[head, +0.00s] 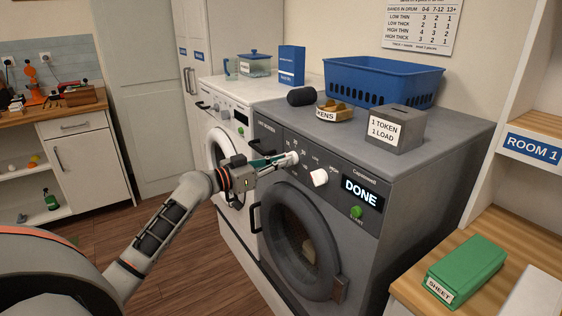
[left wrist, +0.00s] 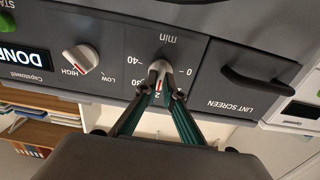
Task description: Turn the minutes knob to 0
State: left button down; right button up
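My right gripper is not in view.
A white heat knob (head: 319,177) with HIGH and LOW labels sits beside it, then the DONE display (head: 361,192) and a green start button (head: 356,212). The lint screen handle (left wrist: 256,80) juts out on the knob's other side. The round dryer door (head: 300,245) is below.

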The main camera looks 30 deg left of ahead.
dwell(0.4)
pick_arm(q)
jog(key=n+p, duration=0.1)
jog(key=n, duration=0.5)
jog(key=n+p, duration=0.1)
jog(key=n, duration=0.6)
jog(key=n+p, duration=0.1)
jog(key=n, duration=0.5)
jog(key=shift+a+f+n, duration=0.2)
jog(key=shift+a+n, duration=0.05)
jog(key=shift+n, duration=0.15)
dwell(0.4)
jog(key=c, duration=2.2)
grip_release()
jog(key=shift+o, duration=0.2)
